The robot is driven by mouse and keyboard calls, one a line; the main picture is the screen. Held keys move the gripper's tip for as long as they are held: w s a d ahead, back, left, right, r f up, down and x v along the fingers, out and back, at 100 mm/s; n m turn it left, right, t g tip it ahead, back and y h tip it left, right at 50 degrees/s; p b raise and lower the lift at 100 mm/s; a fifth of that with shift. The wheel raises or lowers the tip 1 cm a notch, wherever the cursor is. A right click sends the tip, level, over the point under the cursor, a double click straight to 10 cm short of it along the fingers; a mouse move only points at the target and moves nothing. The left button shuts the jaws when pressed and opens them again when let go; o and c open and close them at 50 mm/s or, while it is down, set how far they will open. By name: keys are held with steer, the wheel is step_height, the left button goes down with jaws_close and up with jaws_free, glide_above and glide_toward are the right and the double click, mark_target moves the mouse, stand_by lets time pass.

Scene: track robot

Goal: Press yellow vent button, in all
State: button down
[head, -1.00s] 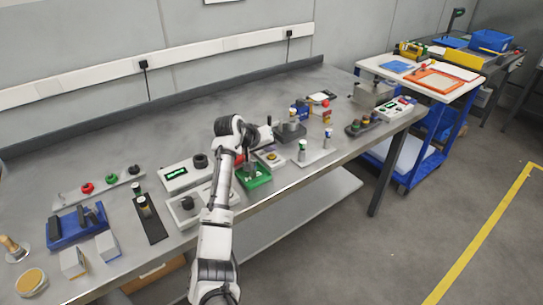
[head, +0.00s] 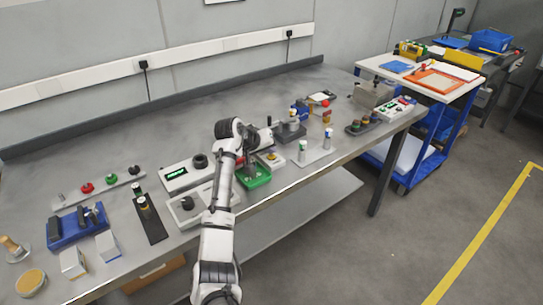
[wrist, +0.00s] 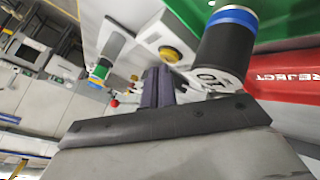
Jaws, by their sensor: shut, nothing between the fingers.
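The yellow button (head: 271,156) sits on a small pale box (head: 262,161) just behind and right of the green tray. In the wrist view the yellow button (wrist: 171,55) shows on its pale box, just beyond the fingertips. My gripper (head: 251,166) is over the green tray in the head view, partly hidden by my arm. In the wrist view my gripper (wrist: 157,84) is shut and empty, its dark fingers pointing towards the button box. Some space seems to lie between fingers and button; contact is not visible.
The green tray (head: 265,181) lies near the table's front edge. A dark cylinder with a blue band (wrist: 224,45) stands close beside my fingers, next to a red surface marked REJECT (wrist: 287,82). The table's back is clear.

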mark_target(269, 158)
steer(key=shift+f, duration=0.45)
stand_by(0.8)
steer(key=shift+r, duration=0.15)
steer(key=shift+r+p, duration=0.65)
steer(key=shift+p, duration=0.1)
step_height(269, 158, up, 5)
steer(key=p, duration=0.4)
steer(key=shift+r, duration=0.1)
stand_by(0.5)
